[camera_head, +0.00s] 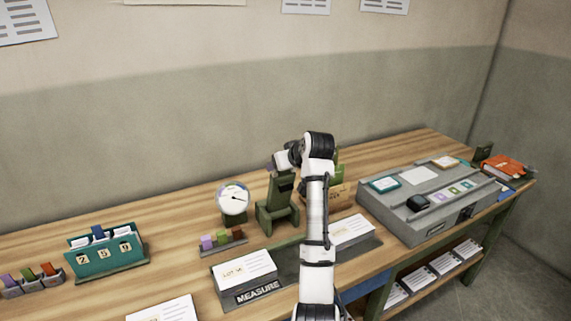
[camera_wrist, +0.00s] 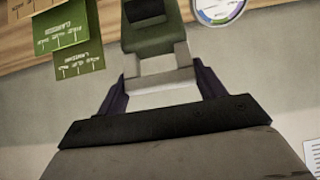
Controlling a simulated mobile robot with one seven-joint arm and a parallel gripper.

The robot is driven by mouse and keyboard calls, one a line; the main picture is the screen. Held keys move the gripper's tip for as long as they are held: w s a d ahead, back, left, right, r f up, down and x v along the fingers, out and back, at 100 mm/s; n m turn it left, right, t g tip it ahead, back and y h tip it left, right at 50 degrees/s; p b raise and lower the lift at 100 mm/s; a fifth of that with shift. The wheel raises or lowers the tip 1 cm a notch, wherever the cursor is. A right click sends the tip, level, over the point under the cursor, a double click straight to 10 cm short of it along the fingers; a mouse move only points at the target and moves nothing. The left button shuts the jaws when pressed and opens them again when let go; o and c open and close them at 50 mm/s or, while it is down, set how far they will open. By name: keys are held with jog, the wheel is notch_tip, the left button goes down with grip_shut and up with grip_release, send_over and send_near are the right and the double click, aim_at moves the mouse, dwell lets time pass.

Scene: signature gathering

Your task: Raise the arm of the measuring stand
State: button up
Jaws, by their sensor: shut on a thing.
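The green measuring stand (camera_head: 278,208) stands upright on the table near the middle of the head view. My gripper (camera_head: 275,164) is at its top. In the wrist view my gripper (camera_wrist: 163,88) is shut on a pale block at the end of the stand's arm (camera_wrist: 165,70), with one dark finger on each side. The dark and green part of the stand (camera_wrist: 152,28) continues beyond the block. A round dial gauge (camera_head: 233,198) stands left of the stand, and its rim shows in the wrist view (camera_wrist: 217,8).
A MEASURE tray (camera_head: 258,293) with paper lies in front of the stand. A teal number holder (camera_head: 107,262) is left, and a grey sloped desk unit (camera_head: 420,230) is right. The wall is close behind.

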jog(key=o, duration=1.4)
jog(key=shift+f, duration=0.25)
jog(key=shift+r, duration=0.15)
jog(key=b+v, duration=0.4)
jog(key=v, duration=0.9)
jog(key=shift+s+d+r, duration=0.15)
jog(key=shift+s, duration=0.15)
